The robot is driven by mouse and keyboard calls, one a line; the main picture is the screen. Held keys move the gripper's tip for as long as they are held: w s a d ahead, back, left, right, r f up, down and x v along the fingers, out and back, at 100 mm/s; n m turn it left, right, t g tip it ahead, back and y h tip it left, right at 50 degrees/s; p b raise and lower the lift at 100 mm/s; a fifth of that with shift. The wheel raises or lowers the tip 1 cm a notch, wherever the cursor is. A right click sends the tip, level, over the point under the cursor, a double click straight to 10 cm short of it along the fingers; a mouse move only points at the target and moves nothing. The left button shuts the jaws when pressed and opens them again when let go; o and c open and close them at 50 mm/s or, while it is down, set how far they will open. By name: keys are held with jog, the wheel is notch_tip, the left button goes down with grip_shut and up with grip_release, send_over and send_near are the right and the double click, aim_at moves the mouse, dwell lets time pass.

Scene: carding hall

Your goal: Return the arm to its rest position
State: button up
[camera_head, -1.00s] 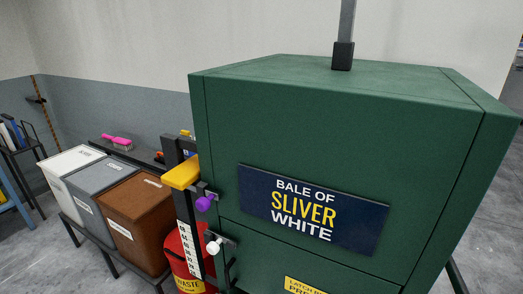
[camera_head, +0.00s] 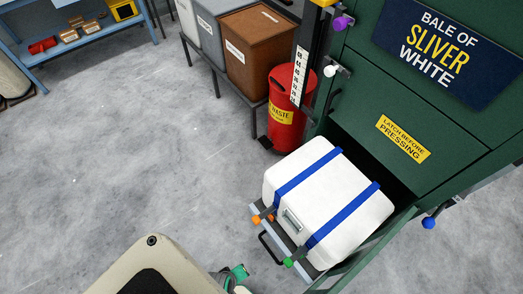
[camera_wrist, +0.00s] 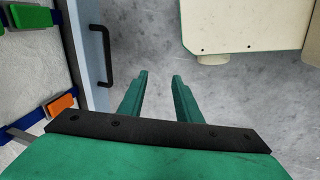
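My gripper (camera_wrist: 160,78) shows in the wrist view as two green fingers, spread apart with only grey floor between them. It holds nothing. In the head view only a small green part of it (camera_head: 237,276) shows at the bottom edge, in front of the pulled-out tray. The rest of my arm is mostly out of view. A white bale (camera_head: 287,187) with two blue straps sits on the tray at the front of the green press. In the wrist view the bale (camera_wrist: 35,70) and the tray's black handle (camera_wrist: 108,60) are left of my fingers, apart from them.
The green press (camera_head: 365,95) stands at the right, its lower door swung open. A red waste bin (camera_head: 284,125) and a row of lidded boxes, one brown (camera_head: 258,50), stand behind the bale. A blue shelf (camera_head: 75,45) is at the far left. Open floor (camera_head: 110,150) fills the left.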

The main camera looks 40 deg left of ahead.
jog(key=w+d+r+m+t, duration=0.3)
jog(key=d+r+m+t, duration=0.1)
jog(key=r, duration=0.7)
jog(key=w+d+r+m+t, duration=0.3)
jog(key=d+r+m, duration=0.3)
jog(key=r, duration=0.6)
jog(key=w+d+r+m+t, duration=0.3)
jog(key=d+r+m+t, duration=0.1)
jog(key=r, duration=0.8)
jog(key=shift+d+r+m+t, duration=0.25)
jog(key=shift+d+m+t, duration=0.2)
jog(key=shift+t, duration=0.55)
jog(key=shift+w, duration=0.15)
